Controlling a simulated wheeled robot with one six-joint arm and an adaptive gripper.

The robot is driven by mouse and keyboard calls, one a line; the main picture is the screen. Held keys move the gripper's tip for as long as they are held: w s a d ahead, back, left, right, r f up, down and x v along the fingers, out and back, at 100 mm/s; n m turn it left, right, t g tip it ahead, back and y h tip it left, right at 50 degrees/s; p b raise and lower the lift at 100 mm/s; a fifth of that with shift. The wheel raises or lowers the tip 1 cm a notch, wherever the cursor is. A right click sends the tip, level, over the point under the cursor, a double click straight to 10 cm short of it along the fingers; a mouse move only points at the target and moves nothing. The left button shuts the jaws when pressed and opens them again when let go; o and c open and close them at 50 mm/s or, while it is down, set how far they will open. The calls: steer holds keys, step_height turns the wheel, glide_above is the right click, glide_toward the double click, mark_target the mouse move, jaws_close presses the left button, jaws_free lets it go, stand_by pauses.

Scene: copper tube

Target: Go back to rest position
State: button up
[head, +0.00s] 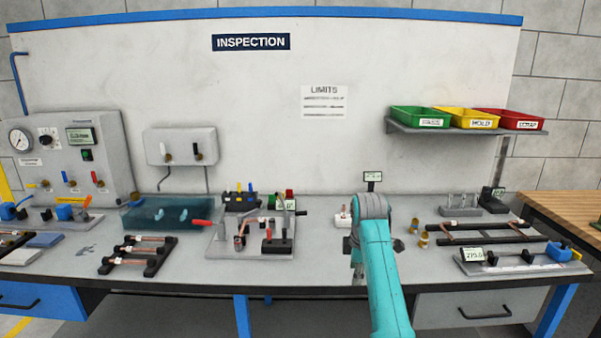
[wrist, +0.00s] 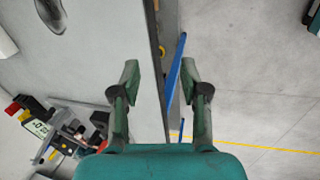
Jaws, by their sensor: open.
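My gripper (wrist: 160,75) is open in the wrist view, its two fingers apart with nothing between them. Below it show the grey bench's front edge and the floor. In the head view my teal arm reaches up over the front of the bench (head: 330,268), right of centre. Copper tubes lie on a black rack (head: 150,250) at the left and on a longer black rack (head: 490,234) at the right. I see no tube in my gripper.
A bending fixture (head: 250,240) stands left of my arm, with a teal bath (head: 165,218) farther left. Brass fittings (head: 423,240) and a measuring fixture (head: 525,262) stand to the right. Green, yellow and red trays sit on a wall shelf (head: 400,128). Bare bench lies left of my arm's front.

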steer(key=s+f+m+t, duration=0.1)
steer(key=s+f, duration=0.2)
steer(key=f, duration=0.5)
steer(key=s+d+f+m+t, duration=0.15)
steer(key=s+f, duration=0.25)
steer(key=f, duration=0.4)
steer(key=s+f+m, duration=0.2)
steer(key=s+f, duration=0.1)
steer(key=f, duration=0.5)
steer(key=s+f+m+t, duration=0.2)
steer(key=s+f, duration=0.3)
steer(key=s, duration=0.4)
steer(key=s+f+m+t, duration=0.1)
steer(key=s+f+m, duration=0.1)
steer(key=s+f, duration=0.45)
steer(key=s+d+r+m+t, duration=0.1)
steer(key=s+r+m+t, duration=0.15)
steer(key=s, duration=0.95)
steer(key=s+r+m+t, duration=0.15)
steer(key=s+r, duration=0.25)
steer(key=s, duration=0.8)
steer(key=s+r+m+t, duration=0.2)
steer(key=s+r+m, duration=0.2)
steer(key=s+r, duration=1.2)
step_height(320, 180, up, 2)
steer(key=shift+d+r+m, duration=0.25)
steer(key=shift+d+m, duration=0.1)
